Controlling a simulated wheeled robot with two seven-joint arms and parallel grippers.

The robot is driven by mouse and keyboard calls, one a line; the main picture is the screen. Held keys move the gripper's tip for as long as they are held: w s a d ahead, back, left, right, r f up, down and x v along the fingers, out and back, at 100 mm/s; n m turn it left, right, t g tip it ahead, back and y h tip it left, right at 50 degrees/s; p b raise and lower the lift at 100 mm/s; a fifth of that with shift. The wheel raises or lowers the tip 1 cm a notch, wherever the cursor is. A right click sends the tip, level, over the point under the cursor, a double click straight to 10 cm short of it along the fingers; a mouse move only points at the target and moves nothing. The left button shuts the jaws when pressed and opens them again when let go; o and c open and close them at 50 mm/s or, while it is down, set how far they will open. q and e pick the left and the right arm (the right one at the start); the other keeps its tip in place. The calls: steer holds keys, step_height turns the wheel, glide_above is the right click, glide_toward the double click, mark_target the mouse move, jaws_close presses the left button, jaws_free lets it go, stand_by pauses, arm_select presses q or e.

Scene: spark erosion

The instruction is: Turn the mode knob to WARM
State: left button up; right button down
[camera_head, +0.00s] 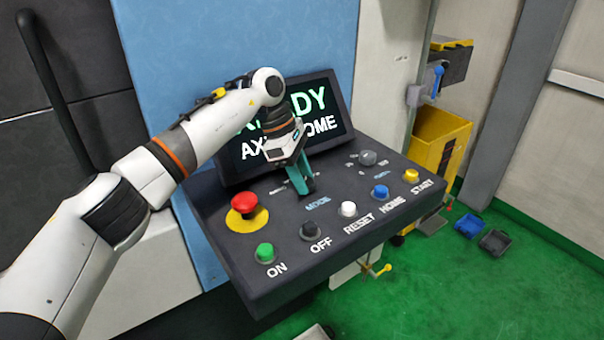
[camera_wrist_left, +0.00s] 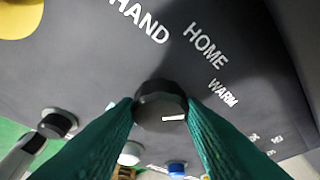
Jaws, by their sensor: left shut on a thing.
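The mode knob (camera_wrist_left: 160,106) is a round black knob on the dark sloping control panel (camera_head: 330,238). My left gripper (camera_head: 304,186) reaches down to the panel above the word MODE and hides the knob in the head view. In the left wrist view its two green fingers (camera_wrist_left: 160,112) are shut on the knob's sides. The knob's white pointer line points right, to the side where WARM (camera_wrist_left: 222,92) is printed; exact alignment is hard to tell. HOME (camera_wrist_left: 205,45) and HAND (camera_wrist_left: 138,18) are printed further round. My right gripper is out of view.
A red emergency button (camera_head: 243,204) on yellow and a green ON button (camera_head: 265,252) lie left. OFF, RESET, HOME and START buttons line the front edge. A smaller grey knob (camera_head: 367,158) sits right. The screen (camera_head: 325,118) stands close behind my gripper.

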arm_select(q)
steer(key=shift+r+m, duration=0.1)
steer(key=shift+m, duration=0.4)
steer(key=o, duration=1)
steer(key=shift+w+a+r, duration=0.1)
steer(key=shift+r, duration=0.1)
steer(key=b+v, duration=0.1)
steer(key=v, duration=1)
steer(key=shift+w+r, duration=0.2)
steer(key=shift+w, duration=0.05)
steer(key=shift+a, duration=0.1)
